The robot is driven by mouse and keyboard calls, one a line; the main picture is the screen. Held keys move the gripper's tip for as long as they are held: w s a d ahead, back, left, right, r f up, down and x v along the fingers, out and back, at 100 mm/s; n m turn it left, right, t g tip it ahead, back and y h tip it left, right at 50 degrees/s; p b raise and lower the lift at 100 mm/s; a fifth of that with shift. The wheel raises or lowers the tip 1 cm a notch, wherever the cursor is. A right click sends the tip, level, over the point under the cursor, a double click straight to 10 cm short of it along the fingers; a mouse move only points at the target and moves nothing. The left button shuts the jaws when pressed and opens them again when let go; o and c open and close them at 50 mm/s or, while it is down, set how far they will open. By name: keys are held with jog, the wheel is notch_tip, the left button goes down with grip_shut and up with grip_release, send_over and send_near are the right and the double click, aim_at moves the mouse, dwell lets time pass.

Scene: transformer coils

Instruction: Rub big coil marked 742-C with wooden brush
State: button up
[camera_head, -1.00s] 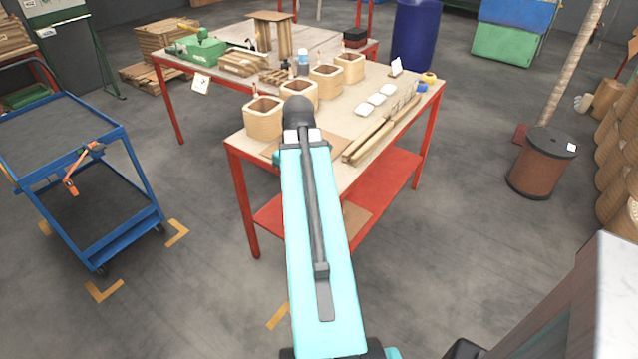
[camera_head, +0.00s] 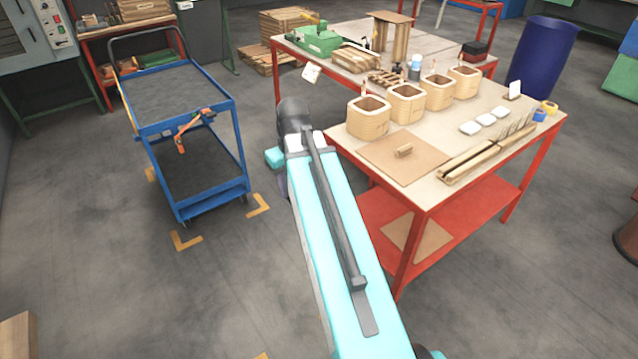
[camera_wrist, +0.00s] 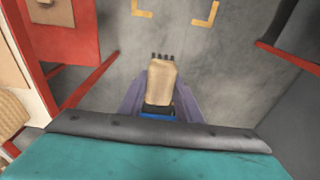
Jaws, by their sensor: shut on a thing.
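Several big pale-wood coils stand in a row on the red-legged table; the front one (camera_head: 369,120), then a second (camera_head: 405,106), a third (camera_head: 438,94) and a fourth (camera_head: 464,84) further back. Their markings are too small to read, so I cannot tell which is 742-C. In the wrist view my gripper (camera_wrist: 160,103) is shut on the wooden brush (camera_wrist: 162,83), a tan block with dark tips at its far end. It hangs over the grey floor, apart from the coils.
The table (camera_head: 350,148) carries a brown board (camera_head: 385,158), wooden strips (camera_head: 470,162), white pieces (camera_head: 470,128) and a green tool (camera_head: 315,40). A blue cart (camera_head: 160,128) stands left, a blue barrel (camera_head: 540,60) behind.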

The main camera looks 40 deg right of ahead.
jog(key=w+a, duration=0.2)
jog(key=a, duration=0.7)
jog(key=w+a, duration=0.2)
jog(key=a, duration=0.8)
jog(key=shift+w+r, duration=0.25)
jog(key=shift+r, duration=0.1)
jog(key=shift+s, duration=0.1)
